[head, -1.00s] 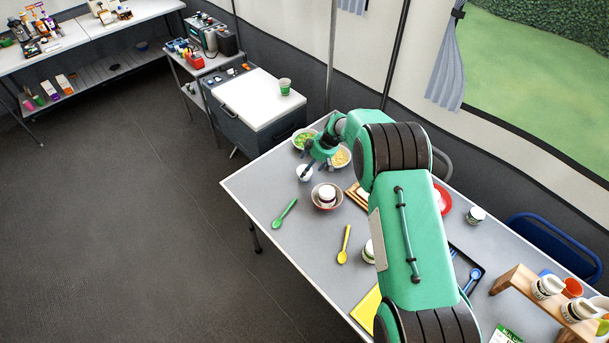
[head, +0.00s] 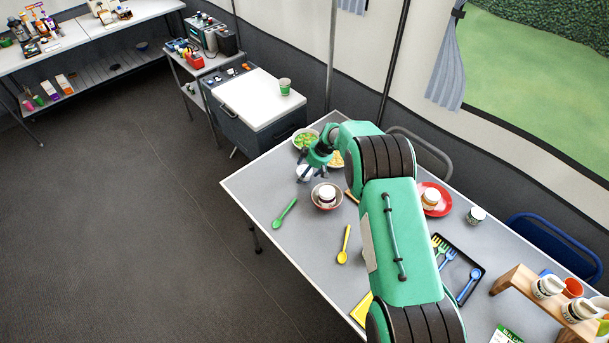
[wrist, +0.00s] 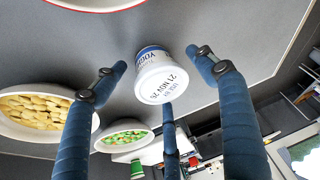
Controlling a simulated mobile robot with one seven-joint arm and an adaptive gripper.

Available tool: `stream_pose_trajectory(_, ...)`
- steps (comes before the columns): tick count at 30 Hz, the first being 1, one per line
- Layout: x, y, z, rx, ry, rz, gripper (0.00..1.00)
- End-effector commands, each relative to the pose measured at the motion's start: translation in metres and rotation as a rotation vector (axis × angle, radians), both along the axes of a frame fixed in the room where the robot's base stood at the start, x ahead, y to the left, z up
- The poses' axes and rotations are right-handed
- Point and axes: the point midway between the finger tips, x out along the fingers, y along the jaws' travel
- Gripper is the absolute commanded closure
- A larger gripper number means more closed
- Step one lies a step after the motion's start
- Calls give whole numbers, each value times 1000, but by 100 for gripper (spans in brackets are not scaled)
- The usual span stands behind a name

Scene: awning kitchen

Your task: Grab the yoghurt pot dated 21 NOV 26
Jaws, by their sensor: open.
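A white yoghurt pot (wrist: 152,62) with a blue label shows in the wrist view, its pale lid (wrist: 160,84) printed "USE BY 21 NOV 26", upside down in the picture. My gripper (wrist: 158,78) is open, with its blue fingers spread around the pot; contact cannot be made out. In the head view my gripper (head: 308,173) is over the white pot (head: 303,173) near the table's far left end and partly covers it.
A bowl of green food (head: 305,138) and a bowl of yellow food (head: 336,159) stand close behind. A bowl holding another pot (head: 326,195) is just right. Green (head: 284,212) and yellow (head: 345,244) spoons lie nearer.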

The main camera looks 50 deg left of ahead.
Motion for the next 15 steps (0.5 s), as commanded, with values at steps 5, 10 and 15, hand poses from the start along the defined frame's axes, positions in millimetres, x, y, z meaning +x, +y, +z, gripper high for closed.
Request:
stream_pose_trajectory(5, 0, 0, 0, 0, -1, 0, 29)
stream_pose_trajectory(10, 0, 0, 1, 0, -1, 0, 29)
stream_pose_trajectory(15, 0, 0, 1, 0, -1, 0, 33)
